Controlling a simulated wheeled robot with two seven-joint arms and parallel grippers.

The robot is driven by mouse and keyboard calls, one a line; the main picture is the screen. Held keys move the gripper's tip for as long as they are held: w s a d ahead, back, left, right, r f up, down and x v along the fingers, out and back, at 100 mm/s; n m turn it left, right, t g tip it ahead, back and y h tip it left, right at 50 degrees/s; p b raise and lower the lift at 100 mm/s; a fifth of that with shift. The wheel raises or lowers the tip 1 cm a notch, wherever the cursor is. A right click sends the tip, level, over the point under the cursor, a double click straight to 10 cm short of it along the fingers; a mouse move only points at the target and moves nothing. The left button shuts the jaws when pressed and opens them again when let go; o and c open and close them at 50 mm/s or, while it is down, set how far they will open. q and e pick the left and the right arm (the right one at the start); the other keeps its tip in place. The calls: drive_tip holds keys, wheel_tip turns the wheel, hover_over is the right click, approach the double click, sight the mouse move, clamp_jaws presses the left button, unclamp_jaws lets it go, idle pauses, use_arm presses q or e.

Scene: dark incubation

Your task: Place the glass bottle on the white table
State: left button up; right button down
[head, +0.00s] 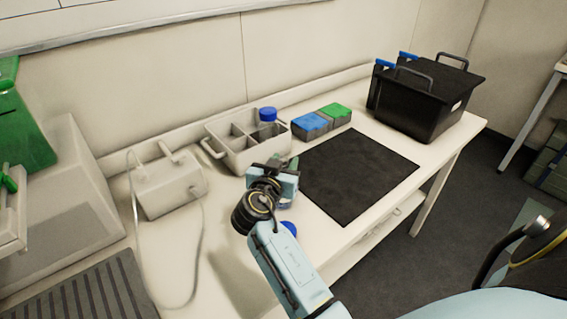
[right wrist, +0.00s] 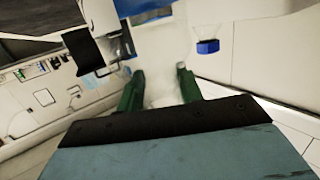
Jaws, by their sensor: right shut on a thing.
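My right gripper (head: 283,168) reaches over the white table (head: 349,231), left of the black mat. In the right wrist view its green fingers (right wrist: 159,82) are closed around a pale, see-through thing, which I take to be the glass bottle (right wrist: 160,92). In the head view the gripper and forearm hide most of it. A blue cap (head: 289,229) shows beside my forearm; I cannot tell if it belongs to the held bottle. Another blue-capped bottle (head: 268,115) stands in the white caddy. My left gripper is not in view.
The black mat (head: 350,175) lies bare on the table. The divided white caddy (head: 240,158), blue box (head: 310,122) and green box (head: 335,110) stand behind. A black crate (head: 425,105) is at the right end. A white corded device (head: 170,185) stands left.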

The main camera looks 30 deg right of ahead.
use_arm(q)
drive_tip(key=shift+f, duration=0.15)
use_arm(e)
drive_tip(key=c, duration=1.3)
unclamp_jaws()
drive_tip(key=shift+f, duration=0.1)
drive_tip(key=shift+c, duration=0.2)
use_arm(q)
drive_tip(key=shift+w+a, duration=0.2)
use_arm(e)
drive_tip(key=o, duration=0.4)
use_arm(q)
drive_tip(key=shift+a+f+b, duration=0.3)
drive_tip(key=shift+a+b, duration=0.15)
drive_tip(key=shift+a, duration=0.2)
use_arm(e)
drive_tip(key=shift+v, duration=6.05)
